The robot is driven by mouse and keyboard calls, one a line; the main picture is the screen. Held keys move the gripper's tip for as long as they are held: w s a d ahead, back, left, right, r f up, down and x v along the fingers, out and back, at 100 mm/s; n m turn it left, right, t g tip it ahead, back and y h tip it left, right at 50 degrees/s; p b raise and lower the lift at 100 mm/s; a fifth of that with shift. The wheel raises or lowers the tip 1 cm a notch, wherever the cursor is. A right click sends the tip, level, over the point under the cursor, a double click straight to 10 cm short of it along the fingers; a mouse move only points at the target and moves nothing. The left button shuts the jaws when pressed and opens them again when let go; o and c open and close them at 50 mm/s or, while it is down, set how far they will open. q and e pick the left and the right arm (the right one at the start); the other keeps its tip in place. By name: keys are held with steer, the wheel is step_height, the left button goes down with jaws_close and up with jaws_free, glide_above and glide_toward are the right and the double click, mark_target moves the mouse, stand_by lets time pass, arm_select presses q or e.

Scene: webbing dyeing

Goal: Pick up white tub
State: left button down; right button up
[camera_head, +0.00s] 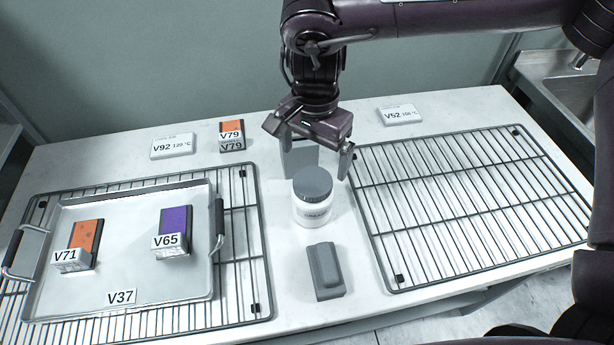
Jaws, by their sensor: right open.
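The white tub (312,212) stands upright on the white table, between the two wire racks. It has a grey lid (313,183) and a printed label on its front. My right gripper (316,165) reaches in from the top right and points down. It is open, and its two fingers are just behind and above the tub, apart from each other. Whether a finger touches the tub, I cannot tell. My left gripper is not in view.
A tray (130,287) marked V37, with an orange and a purple sample, lies on the left rack (257,262). The right rack (455,205) is empty. A grey block (326,270) sits in front of the tub. Cards V92 (173,146) and V52 (400,115) and block V79 (231,136) stand behind.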

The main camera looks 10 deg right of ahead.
mark_target(313, 180)
steer(key=shift+w+f, duration=0.25)
steer(key=shift+f, duration=0.05)
steer(key=shift+s+f, duration=0.15)
steer(key=shift+f, duration=0.2)
steer(key=f, duration=0.1)
steer(key=s+f+p, duration=0.1)
steer(key=shift+s+a+f, duration=0.1)
steer(key=shift+s+f, duration=0.05)
steer(key=shift+f, duration=0.15)
steer(key=f, duration=0.1)
steer(key=f+p, duration=0.1)
steer(key=shift+w+f, duration=0.2)
steer(key=shift+f, duration=0.55)
steer(key=c, duration=1.4)
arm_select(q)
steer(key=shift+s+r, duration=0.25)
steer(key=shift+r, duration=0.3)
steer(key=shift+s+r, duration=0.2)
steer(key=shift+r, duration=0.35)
arm_select(e)
steer(key=c, duration=0.5)
